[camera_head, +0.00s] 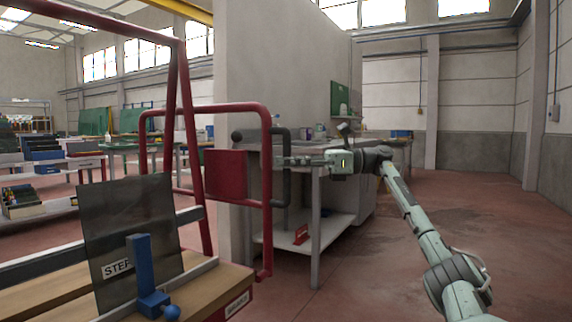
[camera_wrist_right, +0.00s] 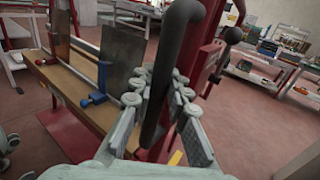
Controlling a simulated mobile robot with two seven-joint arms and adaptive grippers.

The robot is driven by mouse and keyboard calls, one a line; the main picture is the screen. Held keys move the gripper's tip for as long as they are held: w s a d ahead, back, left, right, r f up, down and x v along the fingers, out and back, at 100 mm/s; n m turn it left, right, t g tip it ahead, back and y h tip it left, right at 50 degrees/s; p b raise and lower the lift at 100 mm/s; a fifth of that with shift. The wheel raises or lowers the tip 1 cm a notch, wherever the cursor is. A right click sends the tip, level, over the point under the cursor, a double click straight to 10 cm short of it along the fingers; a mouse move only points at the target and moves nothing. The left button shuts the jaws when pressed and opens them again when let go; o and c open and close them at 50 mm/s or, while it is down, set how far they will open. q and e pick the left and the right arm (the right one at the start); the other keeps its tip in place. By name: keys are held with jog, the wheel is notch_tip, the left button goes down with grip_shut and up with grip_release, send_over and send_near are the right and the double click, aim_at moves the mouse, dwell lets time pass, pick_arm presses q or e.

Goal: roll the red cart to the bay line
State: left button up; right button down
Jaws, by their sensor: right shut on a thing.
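The red cart (camera_head: 266,160) stands at the left of the head view, with a tubular red frame and a wooden deck (camera_head: 219,285). A dark grey handle (camera_head: 285,190) sticks out from its near right side beside a red panel (camera_head: 226,174). My right gripper (camera_head: 291,161) is shut on this handle. In the right wrist view the fingers (camera_wrist_right: 160,100) close around the upright part of the dark handle (camera_wrist_right: 172,75). A dark glass pane (camera_head: 132,237) with a partly hidden label stands on the deck behind a blue clamp (camera_head: 148,275). No bay line can be made out. My left gripper is not in view.
A workbench (camera_head: 320,228) with a lower shelf stands just beyond the handle, close to a pale wall end (camera_head: 283,60). Open reddish floor (camera_head: 430,200) lies to the right. Shelves and benches (camera_head: 60,165) fill the far left.

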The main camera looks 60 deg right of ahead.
dwell(0.3)
jog(key=c, duration=1.5)
grip_release()
jog(key=shift+o, duration=0.2)
jog(key=shift+d, duration=0.1)
jog(key=v, duration=1.2)
